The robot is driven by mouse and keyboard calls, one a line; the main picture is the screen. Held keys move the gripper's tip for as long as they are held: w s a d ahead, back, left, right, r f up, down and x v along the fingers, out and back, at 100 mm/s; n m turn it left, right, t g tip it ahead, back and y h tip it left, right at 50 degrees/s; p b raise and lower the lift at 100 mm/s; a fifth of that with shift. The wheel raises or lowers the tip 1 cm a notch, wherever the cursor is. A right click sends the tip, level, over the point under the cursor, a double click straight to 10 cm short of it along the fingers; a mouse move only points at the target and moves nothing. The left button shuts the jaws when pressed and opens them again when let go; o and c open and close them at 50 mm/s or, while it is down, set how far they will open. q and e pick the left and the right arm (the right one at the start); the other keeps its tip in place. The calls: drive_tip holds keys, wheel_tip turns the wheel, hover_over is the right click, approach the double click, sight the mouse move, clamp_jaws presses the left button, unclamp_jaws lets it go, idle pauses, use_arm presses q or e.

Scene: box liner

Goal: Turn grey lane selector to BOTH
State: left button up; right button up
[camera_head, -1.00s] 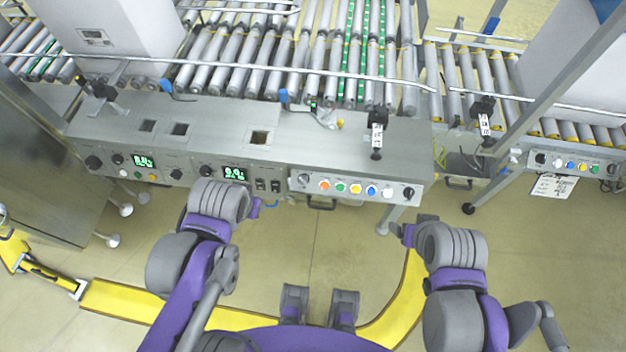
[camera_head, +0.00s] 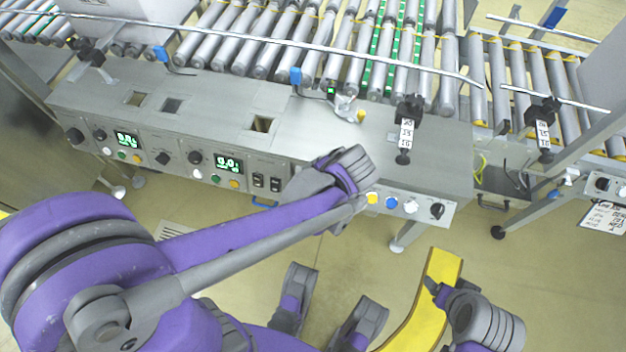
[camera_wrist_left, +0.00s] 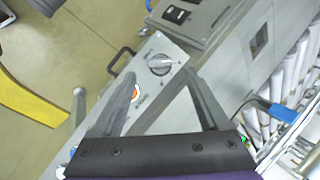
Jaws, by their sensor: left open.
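The grey lane selector (camera_wrist_left: 159,64) is a round knob with a light pointer bar on a light grey panel (camera_wrist_left: 172,48) in the left wrist view. Small marks around it are too small to read. My left gripper (camera_wrist_left: 160,72) is open, its fingers either side of the knob in that view; I cannot tell whether they touch it. An orange-lit button (camera_wrist_left: 135,92) shows beside the left finger. In the head view my left gripper (camera_head: 342,172) is over the left part of the button panel and hides the selector. My right gripper (camera_head: 438,291) hangs low right, its jaws unclear.
Yellow (camera_head: 372,199), blue (camera_head: 390,202) and white (camera_head: 410,206) buttons and a black knob (camera_head: 437,211) line the panel. Two black switches (camera_head: 266,183) are to its left. Roller conveyors (camera_head: 330,50) run behind the console (camera_head: 200,110).

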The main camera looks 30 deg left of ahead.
use_arm(q)
drive_tip(key=b+x, duration=0.1)
drive_tip(key=x, duration=0.4)
drive_tip(key=shift+f, duration=0.1)
clamp_jaws()
idle(0.3)
